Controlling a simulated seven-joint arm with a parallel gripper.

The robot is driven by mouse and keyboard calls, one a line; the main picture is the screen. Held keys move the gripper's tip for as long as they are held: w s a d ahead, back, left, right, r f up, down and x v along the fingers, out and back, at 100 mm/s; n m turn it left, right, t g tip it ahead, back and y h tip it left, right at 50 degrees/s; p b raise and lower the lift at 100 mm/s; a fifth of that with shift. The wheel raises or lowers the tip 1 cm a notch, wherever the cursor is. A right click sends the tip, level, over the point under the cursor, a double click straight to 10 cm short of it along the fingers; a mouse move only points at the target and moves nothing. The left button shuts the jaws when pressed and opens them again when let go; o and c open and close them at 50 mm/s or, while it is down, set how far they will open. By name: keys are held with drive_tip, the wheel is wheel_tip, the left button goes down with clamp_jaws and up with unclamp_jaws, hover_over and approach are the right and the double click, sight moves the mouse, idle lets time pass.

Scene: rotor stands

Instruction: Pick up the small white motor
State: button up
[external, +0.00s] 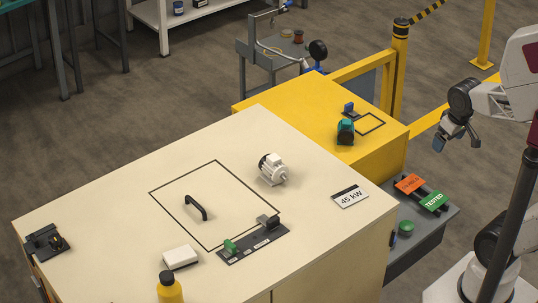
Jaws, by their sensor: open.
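The small white motor (272,169) lies on the cream bench top (120,215), just outside the upper right edge of a black square outline. It has a dark end cap on its left and a shaft end toward the lower right. My gripper (457,142) hangs in the air at the right, well apart from the motor and beyond the bench's right side. It is open, and I see nothing between its fingers.
A dark bracket strip (252,243), a white box (179,257) and a yellow bottle (170,290) are near the front. A "45 kW" sign (350,196) lies right of the motor. A teal motor (345,132) sits on the yellow bench (290,95).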

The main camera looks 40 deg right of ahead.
idle(0.4)
drive_tip(key=m+g+y, duration=0.2)
drive_tip(key=m+y, duration=1.2)
drive_tip(key=m, duration=0.5)
approach(275, 156)
drive_tip(key=a, duration=0.3)
drive_tip(key=shift+d+f, duration=0.15)
drive_tip(key=shift+f, duration=0.3)
drive_tip(key=shift+x, duration=1.25)
drive_tip(key=shift+f, duration=0.1)
drive_tip(key=shift+x, duration=2.6)
